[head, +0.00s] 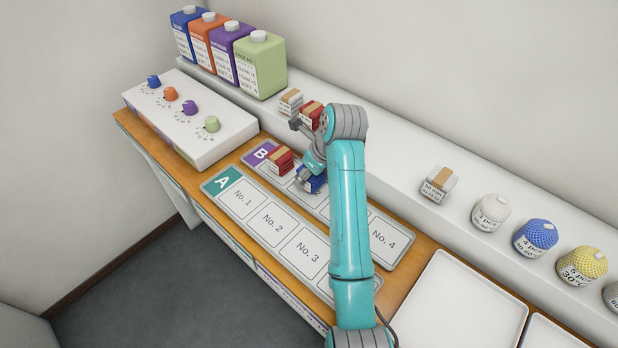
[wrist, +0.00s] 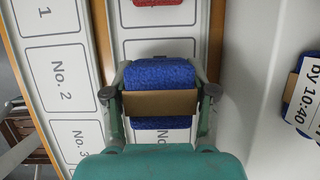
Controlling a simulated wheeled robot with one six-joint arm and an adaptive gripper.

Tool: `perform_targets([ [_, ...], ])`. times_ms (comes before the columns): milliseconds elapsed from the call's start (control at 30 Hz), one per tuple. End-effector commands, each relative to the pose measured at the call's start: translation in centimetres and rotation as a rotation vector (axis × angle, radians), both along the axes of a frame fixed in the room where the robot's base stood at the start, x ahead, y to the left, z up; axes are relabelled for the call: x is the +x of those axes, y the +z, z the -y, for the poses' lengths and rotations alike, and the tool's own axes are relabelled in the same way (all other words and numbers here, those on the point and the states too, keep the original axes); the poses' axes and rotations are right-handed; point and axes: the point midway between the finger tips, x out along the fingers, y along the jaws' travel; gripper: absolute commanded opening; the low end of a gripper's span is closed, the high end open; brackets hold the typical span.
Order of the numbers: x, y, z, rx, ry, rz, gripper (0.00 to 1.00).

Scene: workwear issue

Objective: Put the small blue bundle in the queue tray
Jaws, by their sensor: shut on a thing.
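The small blue bundle (head: 316,184) with a brown paper band is between the fingers of my gripper (head: 309,177). In the wrist view the blue bundle (wrist: 160,74) sits squarely between the two fingers, and my gripper (wrist: 161,92) is shut on it. It is over tray B (head: 258,153), in line with a red bundle (head: 279,160) lying in that tray's first slots. I cannot tell whether the blue bundle touches the tray. Tray A (head: 224,182), with numbered slots, lies alongside and shows empty. Which tray is called the queue tray is not readable.
A ledge behind carries a white bundle (head: 291,102), another red bundle (head: 312,114), a grey bundle (head: 438,184) and several knobbly rolls (head: 535,238). Jugs (head: 260,65) and a dial panel (head: 190,120) stand at left. A white tray (head: 466,303) at right is empty.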

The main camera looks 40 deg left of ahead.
Motion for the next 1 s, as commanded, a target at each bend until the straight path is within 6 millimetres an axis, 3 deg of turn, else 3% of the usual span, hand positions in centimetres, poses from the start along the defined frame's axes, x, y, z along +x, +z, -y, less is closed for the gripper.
perform_targets([
  [133,0.0,-1.8,0.0,-0.001,-0.001,-0.001,0.21],
  [500,0.0,-2.2,0.0,0.0,0.0,0.0,0.21],
  [533,0.0,-2.2,0.0,0.001,0.0,0.0,0.61],
  [600,0.0,-2.2,0.0,0.0,0.0,0.0,0.79],
  [1000,0.0,-1.8,0.0,0.001,0.0,0.0,0.82],
])
